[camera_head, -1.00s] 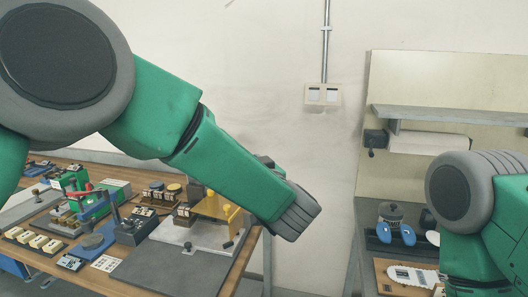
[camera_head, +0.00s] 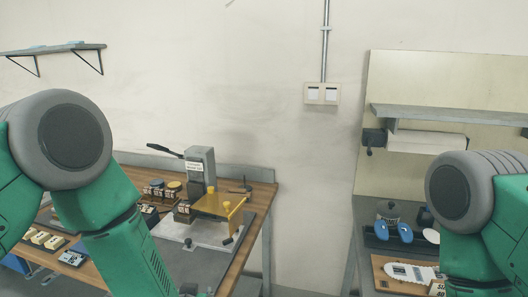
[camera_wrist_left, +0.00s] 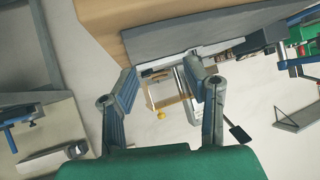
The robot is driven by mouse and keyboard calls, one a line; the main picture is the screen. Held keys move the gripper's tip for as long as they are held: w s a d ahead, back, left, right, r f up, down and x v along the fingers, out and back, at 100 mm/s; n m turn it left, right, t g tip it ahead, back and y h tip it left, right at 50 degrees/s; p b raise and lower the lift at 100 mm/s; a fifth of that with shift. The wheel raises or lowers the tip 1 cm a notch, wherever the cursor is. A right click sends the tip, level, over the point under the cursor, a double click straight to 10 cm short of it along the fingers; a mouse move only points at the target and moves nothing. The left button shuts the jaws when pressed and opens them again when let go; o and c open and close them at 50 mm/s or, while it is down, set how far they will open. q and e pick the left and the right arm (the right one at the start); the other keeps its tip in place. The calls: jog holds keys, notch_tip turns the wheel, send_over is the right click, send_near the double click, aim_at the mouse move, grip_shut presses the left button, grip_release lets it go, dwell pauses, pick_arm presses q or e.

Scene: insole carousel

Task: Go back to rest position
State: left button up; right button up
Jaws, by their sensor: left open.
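My left gripper (camera_wrist_left: 160,98) shows in the left wrist view with its two fingers spread apart and nothing between them. Beyond the gap, some way off, are a yellow-topped fixture and a grey press on the wooden workbench. In the head view my left arm comes in from the left and bends downward in front of the bench; its gripper is below the frame. My right arm shows at the right edge of the head view, and its gripper is out of view.
The wooden bench (camera_head: 262,190) carries a grey press (camera_head: 200,168), a yellow fixture (camera_head: 217,205) and several small boxes. At right, blue insoles (camera_head: 393,233) lie on a dark tray beside a board (camera_head: 385,284). A floor gap separates the two benches.

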pick_arm(q)
jog(key=s+a+f+g, duration=0.3)
jog(key=s+a+f, duration=0.15)
jog(key=s, duration=0.35)
jog(key=s+a+f+g, duration=0.2)
jog(key=s+a+f, duration=0.3)
jog(key=s, duration=0.4)
jog(key=s+a+f+n+g+h, duration=0.1)
jog(key=s+a+g, duration=0.15)
jog(key=s, duration=0.75)
jog(key=s+a+f+g, duration=0.2)
jog(key=s+g, duration=0.2)
jog(key=s, duration=0.6)
jog(key=w+d+f+m+b, duration=0.1)
jog(key=w+f+b, duration=0.2)
jog(key=f+b, duration=0.6)
jog(key=shift+f+t+b, duration=0.15)
jog(key=shift+t+b, duration=0.3)
jog(key=shift+b, duration=0.05)
pick_arm(e)
notch_tip(320, 180, down, 10)
jog(key=shift+a+r, duration=0.15)
jog(key=shift+a, duration=0.3)
pick_arm(q)
jog(key=shift+d, duration=0.25)
pick_arm(e)
jog(key=shift+s+d, duration=0.1)
jog(key=shift+d, duration=0.05)
pick_arm(q)
jog(key=shift+w, duration=0.15)
